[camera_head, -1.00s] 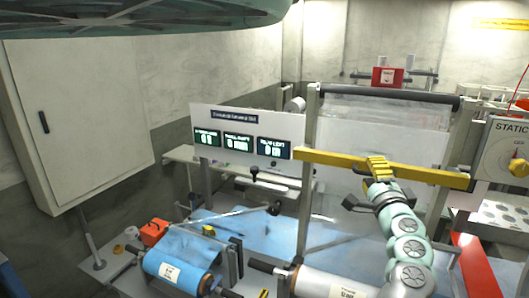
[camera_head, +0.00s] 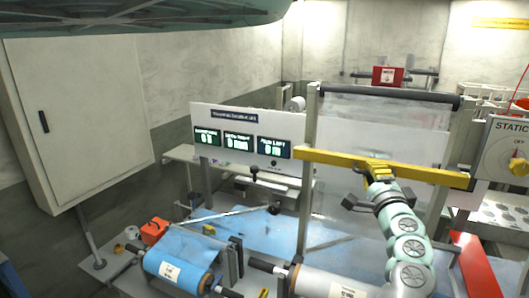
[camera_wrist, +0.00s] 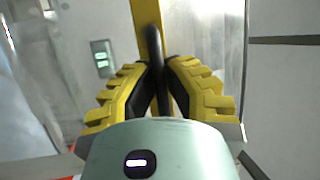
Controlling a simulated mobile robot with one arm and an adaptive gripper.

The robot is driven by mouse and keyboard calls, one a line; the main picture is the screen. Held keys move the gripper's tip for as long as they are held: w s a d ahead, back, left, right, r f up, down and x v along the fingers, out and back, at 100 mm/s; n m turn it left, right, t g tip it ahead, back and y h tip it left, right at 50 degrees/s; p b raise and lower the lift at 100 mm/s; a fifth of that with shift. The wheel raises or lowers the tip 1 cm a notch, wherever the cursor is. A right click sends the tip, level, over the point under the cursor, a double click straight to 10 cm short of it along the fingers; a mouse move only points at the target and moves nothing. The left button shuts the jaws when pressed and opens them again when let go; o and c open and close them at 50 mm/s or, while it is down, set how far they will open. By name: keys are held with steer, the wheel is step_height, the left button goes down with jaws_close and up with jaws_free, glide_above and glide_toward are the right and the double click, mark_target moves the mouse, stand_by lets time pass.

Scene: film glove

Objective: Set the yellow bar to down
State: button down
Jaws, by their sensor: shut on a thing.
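The yellow bar (camera_head: 425,178) runs level across the front of the metal frame, from beside the display panel to near the static control box. In the wrist view, the bar (camera_wrist: 148,30) reaches away from between my fingers, with a dark rod-like part (camera_wrist: 155,72) on it. The exact contact is hidden by the fingers and my wrist.
A display panel (camera_head: 240,133) stands left of the bar. A static control box (camera_head: 508,150) with a yellow knob is close to its right end. A blue roll (camera_head: 180,268) and a grey roll (camera_head: 330,283) lie below. A red plate (camera_head: 474,265) is at lower right.

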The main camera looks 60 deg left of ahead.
step_height(320, 180, down, 11)
steer(key=b, duration=1.2)
steer(key=shift+r, duration=0.2)
steer(key=c, duration=1)
jaws_free()
steer(key=v, duration=1.2)
steer(key=shift+w+d+r, duration=0.1)
